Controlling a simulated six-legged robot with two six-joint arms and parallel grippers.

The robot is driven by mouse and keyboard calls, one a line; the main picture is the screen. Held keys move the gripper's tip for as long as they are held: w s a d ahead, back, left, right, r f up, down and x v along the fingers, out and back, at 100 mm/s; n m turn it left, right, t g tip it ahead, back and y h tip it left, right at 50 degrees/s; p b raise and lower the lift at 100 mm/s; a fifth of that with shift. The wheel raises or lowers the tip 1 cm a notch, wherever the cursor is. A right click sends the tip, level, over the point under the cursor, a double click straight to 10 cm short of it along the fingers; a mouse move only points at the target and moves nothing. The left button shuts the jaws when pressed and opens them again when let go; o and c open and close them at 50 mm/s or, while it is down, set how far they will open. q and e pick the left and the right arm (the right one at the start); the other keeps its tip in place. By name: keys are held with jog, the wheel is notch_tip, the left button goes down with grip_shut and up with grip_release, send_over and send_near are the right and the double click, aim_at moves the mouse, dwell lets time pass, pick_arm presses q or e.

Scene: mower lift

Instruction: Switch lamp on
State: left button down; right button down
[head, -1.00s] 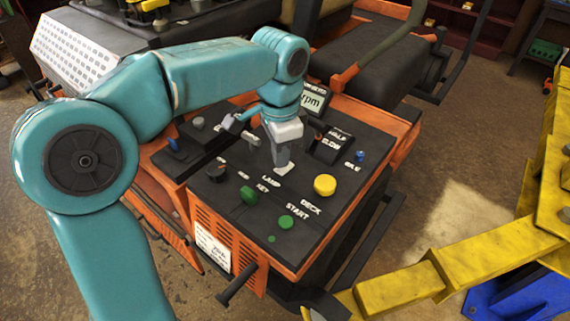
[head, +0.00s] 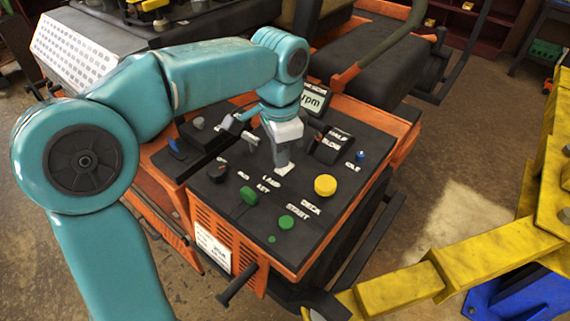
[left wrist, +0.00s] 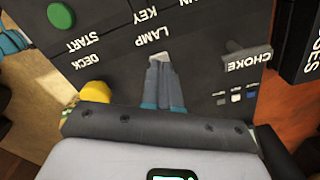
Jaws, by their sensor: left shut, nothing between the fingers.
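The black control panel (head: 245,235) of the orange mower carries the word LAMP (head: 270,183), which also shows in the left wrist view (left wrist: 153,37). My left gripper (head: 284,167) reaches down over the panel from the left arm, with its fingers shut and empty. Its fingertips (left wrist: 160,62) are just beside the LAMP word. I see no lamp switch clearly; the fingers cover the spot by the word. Whether the fingertips touch the panel I cannot tell. My right gripper is not in view.
Near the fingers are a yellow DECK knob (head: 325,185), a green START button (head: 286,222), a green knob (head: 249,195) by KEY, and a black knob (head: 217,172). An rpm display (head: 314,98) stands behind. A yellow metal frame (head: 400,288) is at right. Bare floor lies between.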

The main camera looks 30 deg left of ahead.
aim_at(281, 170)
pick_arm(q)
jog(key=shift+f+b, duration=0.7)
jog(key=shift+f, duration=0.3)
dwell(0.5)
jog(key=shift+r, duration=0.1)
jog(key=shift+r+p, duration=0.6)
jog(key=shift+p, duration=0.15)
notch_tip(281, 170, up, 2)
jog(key=shift+r+p, duration=0.25)
jog(key=shift+p, duration=0.85)
notch_tip(281, 170, up, 2)
jog(key=shift+r+p, duration=0.1)
jog(key=shift+p, duration=0.95)
jog(key=shift+r+p, duration=0.5)
jog(key=shift+r, duration=0.05)
jog(key=shift+f, duration=0.1)
jog(key=shift+s, duration=0.1)
